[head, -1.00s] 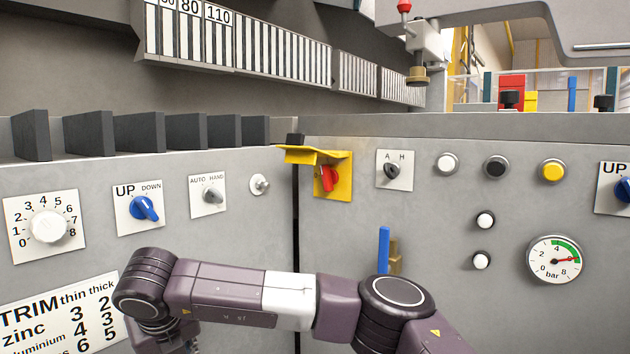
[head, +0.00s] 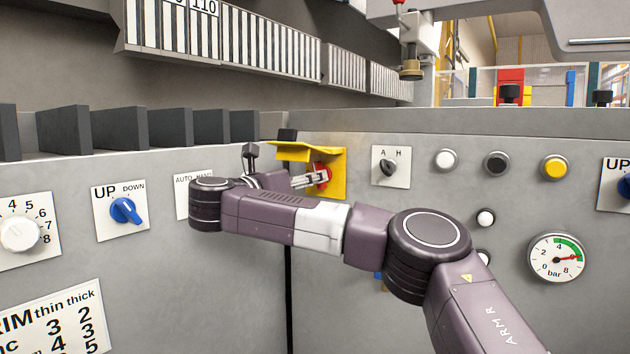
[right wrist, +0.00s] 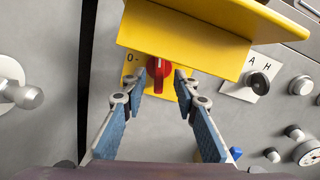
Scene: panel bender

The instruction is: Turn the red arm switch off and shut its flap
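The red arm switch (head: 322,178) sits on a yellow plate (head: 340,182) under a yellow flap (head: 300,151) that is raised and sticks out like a roof. In the right wrist view the red knob (right wrist: 159,72) stands nearly upright, with a 0 mark to its left on the plate; the flap (right wrist: 190,35) hangs over it. My right gripper (head: 308,181) is in front of the switch, below the flap. In the right wrist view its fingers (right wrist: 160,92) are apart, one on each side of the knob; contact cannot be told. My left gripper is not in view.
A selector marked A and H (head: 388,167) is right of the yellow plate. Farther right are several push buttons and a pressure gauge (head: 557,258). A blue UP/DOWN knob (head: 123,210) is at the left. My right arm partly covers the AUTO/HAND plate (head: 182,198).

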